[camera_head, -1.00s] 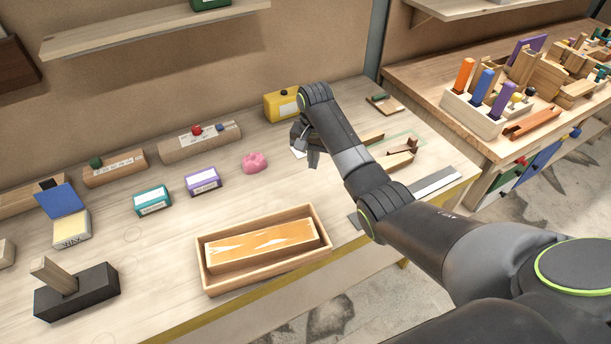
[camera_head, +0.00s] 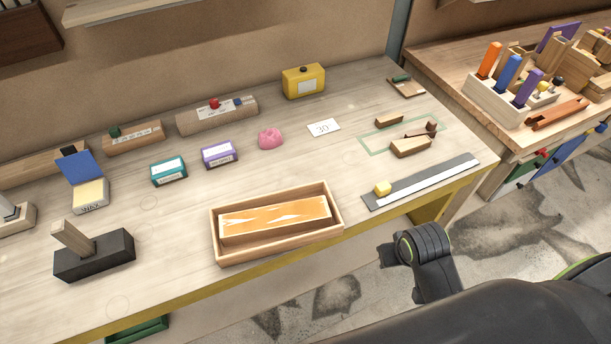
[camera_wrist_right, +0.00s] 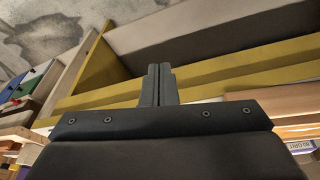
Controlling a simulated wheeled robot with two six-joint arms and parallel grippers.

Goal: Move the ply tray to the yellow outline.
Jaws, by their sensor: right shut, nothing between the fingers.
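The ply tray (camera_head: 284,246), a light wooden open box, sits near the front edge of the bench in the head view. A long block with an orange, white-flecked top (camera_head: 275,213) lies in it. No yellow outline can be made out; a pale green outline (camera_head: 372,150) is on the bench at right, with small wooden pieces in and across it. My right gripper (camera_wrist_right: 158,70) is shut and empty in the right wrist view, with yellow bench parts beyond its fingers. In the head view my right arm is off the bench's front edge, right of the tray. My left gripper is not in view.
A black block with a wooden handle (camera_head: 95,256) stands left. Boxes, a pink lump (camera_head: 270,138) and a 30 card (camera_head: 323,128) are behind. Bare bench lies between them and the tray.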

